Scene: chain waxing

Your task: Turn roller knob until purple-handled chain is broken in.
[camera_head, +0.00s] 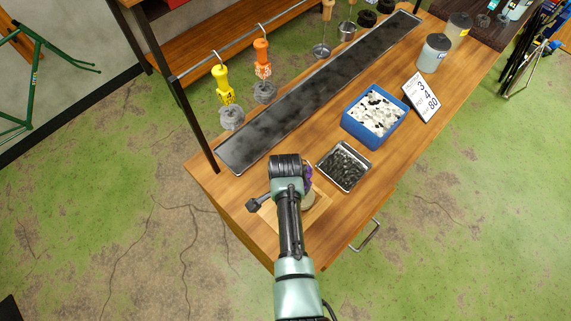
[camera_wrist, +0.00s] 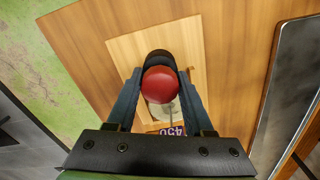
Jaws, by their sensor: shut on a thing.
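In the wrist view, my gripper (camera_wrist: 161,75) has one finger on each side of a round red knob (camera_wrist: 160,86) and is shut on it. A black part shows just beyond the knob. Below it are a pale disc or rod and a purple piece marked 450 (camera_wrist: 170,131), partly hidden by my gripper. These sit over a light wooden board (camera_wrist: 120,50). In the head view, my arm hides the knob and most of the roller. A bit of purple (camera_head: 308,172) shows beside my arm; I cannot tell whether it is the chain's handle.
The wooden bench (camera_head: 225,185) also holds a metal tray of dark chain (camera_head: 343,166), a blue bin of white and black pieces (camera_head: 375,115), a number sign (camera_head: 421,96) and a long dark trough (camera_head: 320,90). Yellow (camera_head: 222,85) and orange (camera_head: 262,58) handled chains hang from a rail.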

